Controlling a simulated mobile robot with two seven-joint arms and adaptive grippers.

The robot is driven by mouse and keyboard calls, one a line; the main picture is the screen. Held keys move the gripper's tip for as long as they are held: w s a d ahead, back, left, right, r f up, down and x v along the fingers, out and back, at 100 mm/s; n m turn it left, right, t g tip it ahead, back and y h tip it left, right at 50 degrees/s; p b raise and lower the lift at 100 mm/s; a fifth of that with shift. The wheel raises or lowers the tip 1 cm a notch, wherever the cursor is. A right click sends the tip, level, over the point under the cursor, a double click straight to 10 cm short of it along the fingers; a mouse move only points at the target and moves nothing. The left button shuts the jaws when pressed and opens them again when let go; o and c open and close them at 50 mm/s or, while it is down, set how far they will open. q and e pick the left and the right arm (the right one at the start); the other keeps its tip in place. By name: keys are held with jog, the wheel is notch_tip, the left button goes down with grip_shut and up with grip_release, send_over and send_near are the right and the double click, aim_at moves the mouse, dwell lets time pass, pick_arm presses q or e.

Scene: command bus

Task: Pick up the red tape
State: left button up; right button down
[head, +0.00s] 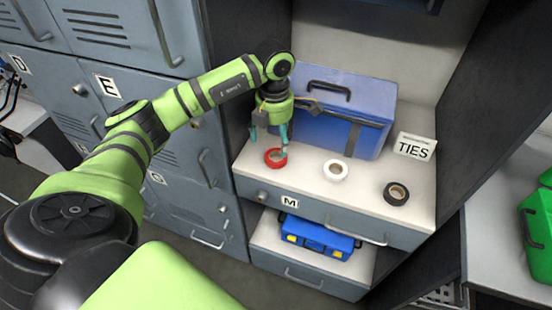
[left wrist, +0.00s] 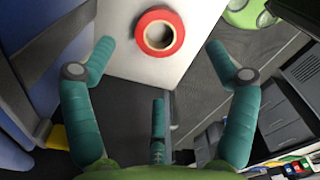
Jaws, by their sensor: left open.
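The red tape (head: 275,158) is a small red roll lying flat on the white shelf top (head: 310,192), near its left front edge. In the left wrist view the red tape (left wrist: 159,33) shows at the top centre, between and beyond the fingertips. My left gripper (head: 272,138) is above and just around the tape in the head view, its teal fingers spread and empty. In the left wrist view the open fingers (left wrist: 160,48) show on both sides, with a third finger at the lower middle. My right gripper is not in view.
A white tape roll (head: 335,170) and a black tape roll (head: 396,194) lie to the right on the same shelf. A blue case (head: 345,112) stands behind the gripper. A TIES sign (head: 414,147) stands at right. Grey lockers (head: 190,125) are close on the left.

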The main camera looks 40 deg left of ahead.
aim_at(276, 161)
pick_arm(q)
notch_tip(276, 161, down, 6)
jog(key=b, duration=0.3)
jog(key=shift+w+d+f+b, duration=0.1)
jog(key=shift+d+f+b, duration=0.05)
jog(key=shift+f+b, duration=0.15)
jog(key=shift+r, duration=0.15)
jog(key=c, duration=1.1)
